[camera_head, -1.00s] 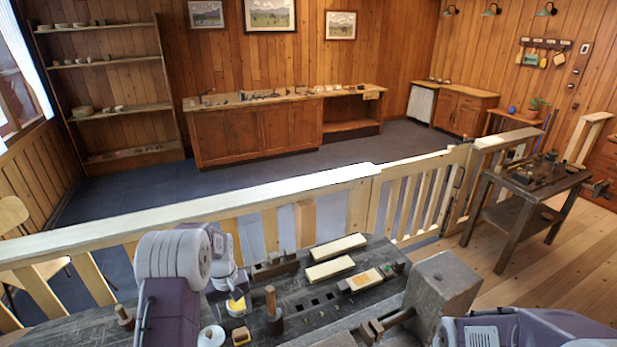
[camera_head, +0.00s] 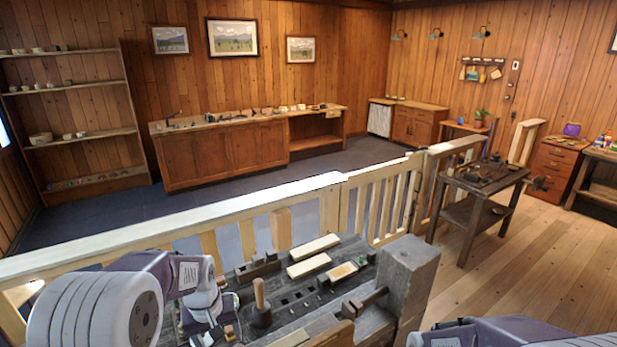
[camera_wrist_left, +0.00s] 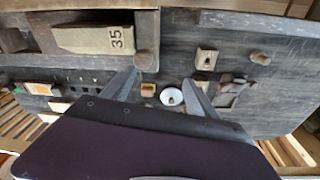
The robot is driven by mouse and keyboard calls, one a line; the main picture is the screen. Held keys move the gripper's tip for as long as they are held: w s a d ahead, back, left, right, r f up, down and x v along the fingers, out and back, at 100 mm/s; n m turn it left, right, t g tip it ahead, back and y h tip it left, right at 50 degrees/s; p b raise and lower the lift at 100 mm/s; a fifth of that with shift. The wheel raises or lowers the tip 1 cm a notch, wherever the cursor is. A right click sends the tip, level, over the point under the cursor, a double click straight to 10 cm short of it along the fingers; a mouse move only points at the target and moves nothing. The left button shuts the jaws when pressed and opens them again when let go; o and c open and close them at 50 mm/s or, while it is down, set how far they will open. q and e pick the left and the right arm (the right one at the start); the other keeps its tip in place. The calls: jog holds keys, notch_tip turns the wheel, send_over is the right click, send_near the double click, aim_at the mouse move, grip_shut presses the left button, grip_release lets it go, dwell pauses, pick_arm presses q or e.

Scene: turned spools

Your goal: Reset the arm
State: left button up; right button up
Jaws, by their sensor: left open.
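My left gripper (camera_wrist_left: 163,88) is open over the workbench in the left wrist view, its two grey fingers spread wide. Nothing is held between them.
The dark workbench (camera_head: 295,295) carries a wooden mallet (camera_head: 261,303), pale wood strips (camera_head: 309,266) and a large vise block (camera_head: 408,280). A pale railing (camera_head: 270,204) stands behind it. In the wrist view a block marked 35 (camera_wrist_left: 95,39) sits near the left finger.

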pick_arm(q)
jog(key=s+d+f+m, duration=0.1)
jog(key=s+m, duration=0.1)
jog(key=s, duration=0.5)
jog(key=s+d+f+m, duration=0.1)
jog(key=s+d, duration=0.1)
jog(key=s, duration=0.6)
jog(key=shift+s+f+m, duration=0.3)
jog(key=shift+f+m, duration=0.1)
pick_arm(e)
jog(key=shift+s+a+f, duration=0.15)
jog(key=shift+s+f, duration=0.1)
pick_arm(q)
jog(key=shift+o, duration=0.5)
jog(key=shift+d, duration=0.1)
